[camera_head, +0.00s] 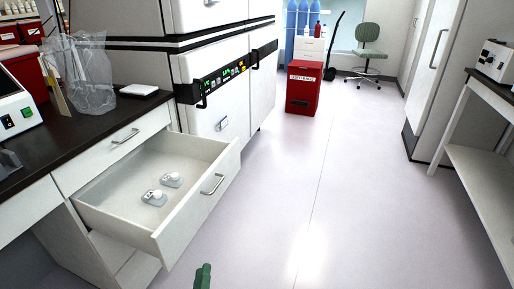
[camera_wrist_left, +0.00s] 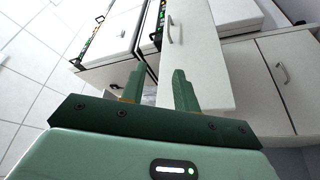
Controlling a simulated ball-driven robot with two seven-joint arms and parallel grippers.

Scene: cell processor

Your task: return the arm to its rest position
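My left gripper (camera_head: 203,277) shows only as a green fingertip at the bottom edge of the head view, in front of and below the open drawer. In the left wrist view its two green fingers (camera_wrist_left: 158,75) stand apart with a clear gap and nothing held between them. The white drawer (camera_head: 203,217) is pulled open, and its front with a metal handle (camera_head: 212,184) appears apart from the fingertip. My right gripper is in neither view.
Two small white-capped flasks (camera_head: 154,197) (camera_head: 172,180) lie in the drawer. A dark counter (camera_head: 85,130) is above it. A red bin (camera_head: 303,90) and a green chair (camera_head: 367,50) stand at the back. A white bench (camera_head: 480,165) is at right. The middle floor is clear.

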